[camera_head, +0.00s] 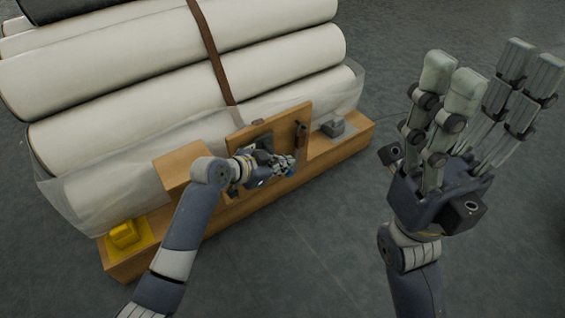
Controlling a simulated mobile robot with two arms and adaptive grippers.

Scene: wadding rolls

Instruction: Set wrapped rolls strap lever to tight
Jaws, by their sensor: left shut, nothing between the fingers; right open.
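White wrapped rolls (190,80) lie stacked in the upper left, partly under clear film. A brown strap (213,50) runs down over them to a wooden panel (290,121) on the front of the wooden base. A dark upright part (301,133) on the panel's right side may be the lever; its setting cannot be read. My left gripper (284,165) is shut and empty in front of the panel, and hides part of it. Whether it touches the panel cannot be told. My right gripper (490,85) is open and empty at the right, fingers pointing up, apart from the rolls.
A yellow block (123,234) sits at the left end of the wooden base (345,149). A grey block (333,128) sits near its right end. A wooden box (180,168) stands left of the panel. The grey floor (310,255) in front is clear.

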